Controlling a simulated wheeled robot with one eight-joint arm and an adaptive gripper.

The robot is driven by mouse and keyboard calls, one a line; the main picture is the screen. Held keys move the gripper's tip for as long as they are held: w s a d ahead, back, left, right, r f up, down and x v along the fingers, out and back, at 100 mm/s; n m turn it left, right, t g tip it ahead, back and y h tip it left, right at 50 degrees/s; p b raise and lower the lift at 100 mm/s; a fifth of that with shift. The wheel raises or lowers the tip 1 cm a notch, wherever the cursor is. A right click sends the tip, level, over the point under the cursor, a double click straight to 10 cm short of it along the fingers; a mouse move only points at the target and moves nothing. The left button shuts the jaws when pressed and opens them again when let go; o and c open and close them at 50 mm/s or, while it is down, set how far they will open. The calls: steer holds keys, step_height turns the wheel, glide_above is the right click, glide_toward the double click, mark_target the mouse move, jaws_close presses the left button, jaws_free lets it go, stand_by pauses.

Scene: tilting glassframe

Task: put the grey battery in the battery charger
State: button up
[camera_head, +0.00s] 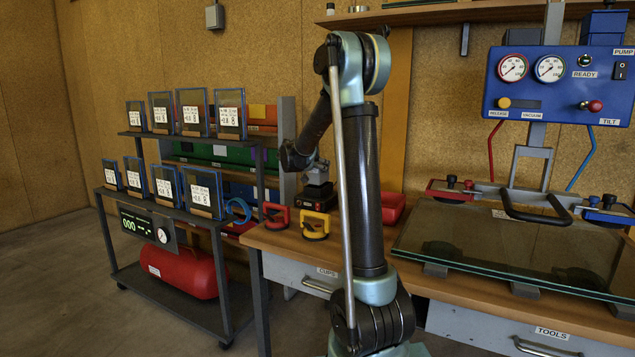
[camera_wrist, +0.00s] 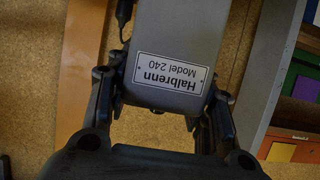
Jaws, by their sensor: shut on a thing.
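My gripper (camera_wrist: 160,125) is shut on a grey block, the grey battery (camera_wrist: 178,50), with one finger on each side. Its white label reads "Halbrenn Model 240" and shows upside down in the wrist view. In the head view the grey battery (camera_head: 318,172) shows just right of my wrist, at the left part of the bench. A dark box that looks like the battery charger (camera_head: 311,199) stands on the bench directly below it. I cannot tell whether the battery touches the charger or sits in it. My fingertips are largely hidden in the head view.
Yellow (camera_head: 316,224) and red (camera_head: 276,215) suction cups lie at the bench's front left edge. A red case (camera_head: 393,207) stands right of the charger, partly behind my arm. A large glass sheet (camera_head: 500,250) covers the right side. A rack of framed panes (camera_head: 193,192) stands left.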

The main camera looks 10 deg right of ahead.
mark_target(319, 176)
steer(key=shift+f, duration=2.45)
steer(key=o, duration=1.6)
steer(key=v, duration=1.2)
steer(key=shift+a, duration=0.1)
